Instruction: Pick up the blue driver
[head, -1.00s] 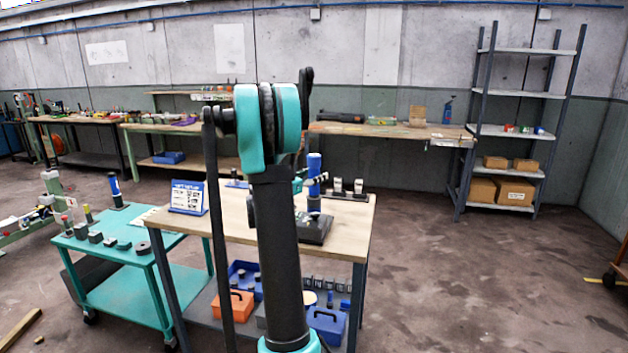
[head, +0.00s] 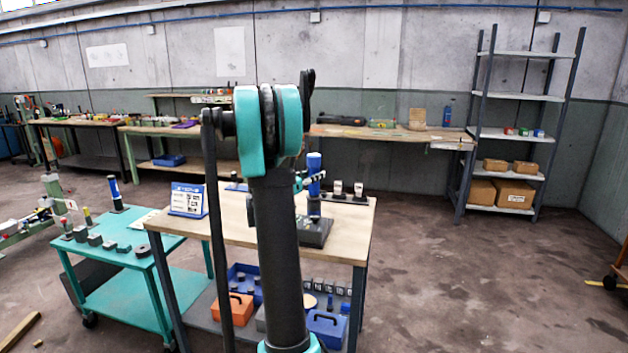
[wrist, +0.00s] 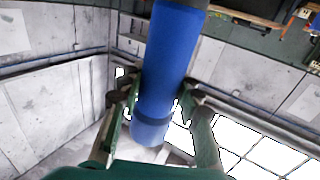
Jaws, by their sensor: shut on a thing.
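The blue driver (head: 314,165) stands upright over a dark block (head: 314,234) on the wooden-topped bench. I cannot tell whether its dark lower part touches the block. In the wrist view its blue handle (wrist: 165,60) runs between the two fingers of my gripper (wrist: 155,98), which press on it from both sides. My gripper is shut on the driver. In the head view my arm hides much of the gripper.
A blue-and-white sign (head: 187,199) and small dark fixtures (head: 348,189) stand on the bench (head: 170,220). A teal cart (head: 125,240) at left holds dark blocks and another blue-handled tool (head: 114,189). Boxes lie on the bench's lower shelf. Floor at right is open.

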